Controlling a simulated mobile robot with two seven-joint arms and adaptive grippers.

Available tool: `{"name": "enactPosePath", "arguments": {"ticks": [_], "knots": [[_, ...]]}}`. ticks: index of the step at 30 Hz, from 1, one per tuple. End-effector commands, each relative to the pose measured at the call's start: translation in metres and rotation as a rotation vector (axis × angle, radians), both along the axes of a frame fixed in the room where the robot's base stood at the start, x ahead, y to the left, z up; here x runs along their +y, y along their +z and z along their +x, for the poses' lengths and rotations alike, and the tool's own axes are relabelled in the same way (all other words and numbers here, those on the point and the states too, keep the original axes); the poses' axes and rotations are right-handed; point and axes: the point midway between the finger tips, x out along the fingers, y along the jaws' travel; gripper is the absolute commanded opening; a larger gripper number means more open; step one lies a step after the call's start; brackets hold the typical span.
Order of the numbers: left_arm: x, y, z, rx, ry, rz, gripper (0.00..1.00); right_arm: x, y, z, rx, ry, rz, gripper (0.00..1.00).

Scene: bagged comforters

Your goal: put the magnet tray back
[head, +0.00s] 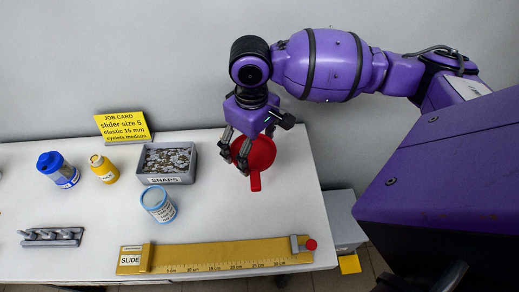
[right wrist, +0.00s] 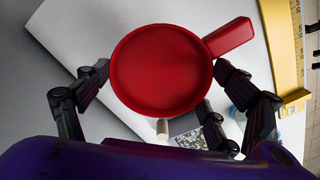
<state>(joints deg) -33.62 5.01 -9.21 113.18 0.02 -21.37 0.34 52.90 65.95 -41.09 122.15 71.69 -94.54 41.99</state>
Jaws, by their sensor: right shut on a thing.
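The magnet tray looks to be the round red dish with a short handle (head: 261,155). In the head view it is under my right gripper (head: 240,160), over the right part of the table, its handle pointing toward the near edge. In the right wrist view the red dish (right wrist: 160,70) shows its empty face, with the dark fingers of my right gripper (right wrist: 165,105) on both sides. The right gripper is shut on it. I cannot tell if the dish touches the table. My left gripper is not in view.
On the white table (head: 230,215) are a grey SNAPS box (head: 166,179), a blue-lidded jar (head: 158,204), a yellow bottle (head: 103,168), a blue-capped bottle (head: 58,169), a grey peg rack (head: 51,237) and a yellow SLIDE ruler (head: 215,257). A yellow job card (head: 122,126) stands behind.

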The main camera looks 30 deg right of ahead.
Motion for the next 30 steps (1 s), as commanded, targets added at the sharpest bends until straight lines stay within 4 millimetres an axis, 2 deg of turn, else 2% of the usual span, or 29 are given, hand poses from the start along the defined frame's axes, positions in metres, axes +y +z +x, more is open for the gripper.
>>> {"name": "enactPosePath", "arguments": {"ticks": [1, 6, 9, 17, 23, 30], "knots": [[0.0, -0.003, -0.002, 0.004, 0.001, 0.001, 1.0, -0.011, -0.008, 0.009, 0.003, -0.007, -0.003, 0.56], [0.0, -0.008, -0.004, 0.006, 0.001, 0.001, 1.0, -0.028, -0.039, 0.027, 0.004, -0.003, -0.001, 0.56], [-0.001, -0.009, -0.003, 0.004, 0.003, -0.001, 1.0, -0.035, -0.05, 0.034, 0.002, -0.002, -0.001, 0.56], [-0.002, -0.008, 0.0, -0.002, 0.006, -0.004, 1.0, -0.043, -0.064, 0.043, 0.0, -0.001, 0.0, 0.56], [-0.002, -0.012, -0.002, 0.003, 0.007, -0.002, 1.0, -0.044, -0.093, 0.044, 0.001, 0.0, 0.001, 0.56], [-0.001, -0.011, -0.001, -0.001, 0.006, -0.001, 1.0, -0.044, -0.095, 0.045, -0.003, 0.0, 0.0, 0.56]]}}
